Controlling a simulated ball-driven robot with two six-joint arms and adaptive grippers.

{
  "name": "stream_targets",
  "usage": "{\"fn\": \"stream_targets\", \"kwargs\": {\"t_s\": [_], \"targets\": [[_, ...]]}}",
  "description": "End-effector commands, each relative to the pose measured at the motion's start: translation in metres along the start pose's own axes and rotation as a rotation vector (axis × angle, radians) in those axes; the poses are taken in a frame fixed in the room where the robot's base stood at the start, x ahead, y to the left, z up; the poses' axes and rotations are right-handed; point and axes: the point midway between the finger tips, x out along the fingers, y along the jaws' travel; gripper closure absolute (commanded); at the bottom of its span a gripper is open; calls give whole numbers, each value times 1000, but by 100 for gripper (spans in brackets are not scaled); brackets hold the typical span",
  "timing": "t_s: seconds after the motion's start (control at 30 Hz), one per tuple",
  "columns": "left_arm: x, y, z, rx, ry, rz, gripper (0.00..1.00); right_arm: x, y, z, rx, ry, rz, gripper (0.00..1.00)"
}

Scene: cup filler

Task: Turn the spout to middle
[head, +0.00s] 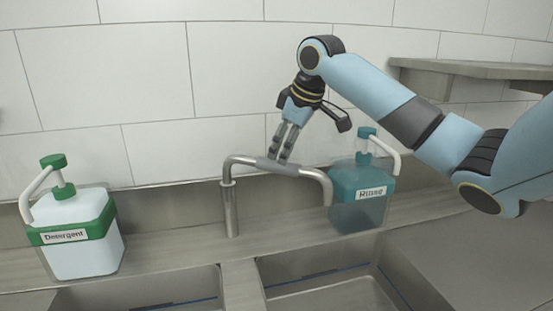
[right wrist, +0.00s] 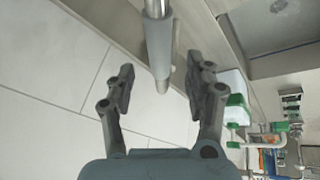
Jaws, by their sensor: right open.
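The metal spout (head: 305,171) rises from an upright post (head: 230,208) on the back ledge. It reaches to the right in the head view, and its bent-down end is on the right basin's side, in front of the Rinse bottle. A grey sleeve (head: 268,164) covers its middle. My right gripper (head: 281,152) points down at this sleeve from above. In the right wrist view its open fingers (right wrist: 161,78) stand on either side of the spout (right wrist: 160,45), with gaps visible. Whether the fingertips reach below the pipe is unclear. My left gripper is out of view.
A teal Rinse pump bottle (head: 358,205) stands close behind the spout's end. A white and green Detergent bottle (head: 80,250) stands at the left. Two basins are in front, parted by a divider (head: 242,285). A shelf (head: 470,69) juts out at upper right.

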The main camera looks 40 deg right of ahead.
Motion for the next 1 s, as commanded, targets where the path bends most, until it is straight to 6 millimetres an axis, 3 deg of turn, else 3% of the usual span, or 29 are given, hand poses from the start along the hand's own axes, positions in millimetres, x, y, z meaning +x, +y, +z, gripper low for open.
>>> {"fn": "stream_targets", "kwargs": {"t_s": [0.1,0.3,0.43,0.67,1.0], "targets": [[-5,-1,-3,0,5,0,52,23,-1,-1,3,0,-5,47],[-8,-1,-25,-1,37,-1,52,49,0,0,2,0,-2,47],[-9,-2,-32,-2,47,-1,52,55,0,0,0,0,0,47],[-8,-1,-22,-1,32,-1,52,56,0,0,-1,1,1,47],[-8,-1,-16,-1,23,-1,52,55,0,0,0,0,1,90]]}}
